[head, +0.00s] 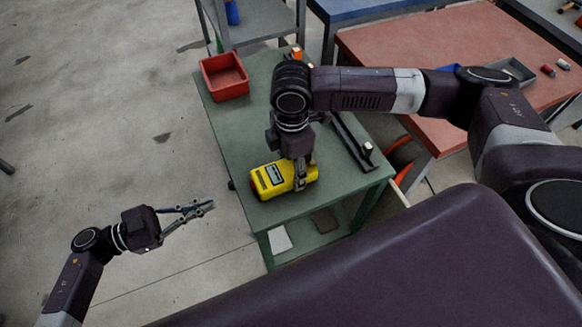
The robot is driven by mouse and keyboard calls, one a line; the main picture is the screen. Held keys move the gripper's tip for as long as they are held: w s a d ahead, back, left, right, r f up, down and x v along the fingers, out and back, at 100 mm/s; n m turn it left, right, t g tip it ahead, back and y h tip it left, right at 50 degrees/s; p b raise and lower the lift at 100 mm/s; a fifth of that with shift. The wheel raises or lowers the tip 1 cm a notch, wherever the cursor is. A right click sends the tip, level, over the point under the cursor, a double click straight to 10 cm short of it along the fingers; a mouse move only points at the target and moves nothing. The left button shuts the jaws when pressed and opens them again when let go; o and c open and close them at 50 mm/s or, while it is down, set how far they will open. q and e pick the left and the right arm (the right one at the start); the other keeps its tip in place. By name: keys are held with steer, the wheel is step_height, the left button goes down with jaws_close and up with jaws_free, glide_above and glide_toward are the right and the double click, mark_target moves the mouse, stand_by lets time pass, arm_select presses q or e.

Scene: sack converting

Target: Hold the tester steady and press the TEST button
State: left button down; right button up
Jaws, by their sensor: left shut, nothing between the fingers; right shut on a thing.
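The yellow tester (270,181) lies on the green table near its front left edge. It has a dark display panel on top and a dark reddish end at the left. I cannot make out the TEST button at this size. My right gripper (300,184) reaches down from above and is shut on the tester near its right end, hiding part of it. My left gripper (208,206) is shut and empty, off the table's left side and apart from the tester, pointing right.
A red bin (224,77) stands at the back left of the green table (230,132). A dark rail-like bar (352,142) lies along the right side. A red-topped table (440,45) stands at the right. The floor on the left is open.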

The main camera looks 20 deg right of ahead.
mark_target(241, 199)
arm_select(q)
steer(key=n+t+y, duration=0.2)
steer(key=n+t, duration=0.2)
steer(key=n, duration=0.3)
steer(key=n+t+y, duration=0.2)
steer(key=n+t, duration=0.2)
steer(key=n, duration=0.3)
steer(key=a+n+t+y, duration=0.1)
steer(key=n+t+y, duration=0.1)
steer(key=n+t, duration=0.2)
steer(key=shift+s+r+n, duration=0.1)
steer(key=shift+s+n, duration=0.1)
steer(key=shift+n, duration=0.5)
steer(key=shift+s+n, duration=0.15)
steer(key=shift+n, duration=0.55)
steer(key=shift+d, duration=0.1)
steer(key=d, duration=0.8)
steer(key=shift+d, duration=0.35)
steer(key=shift+d, duration=0.4)
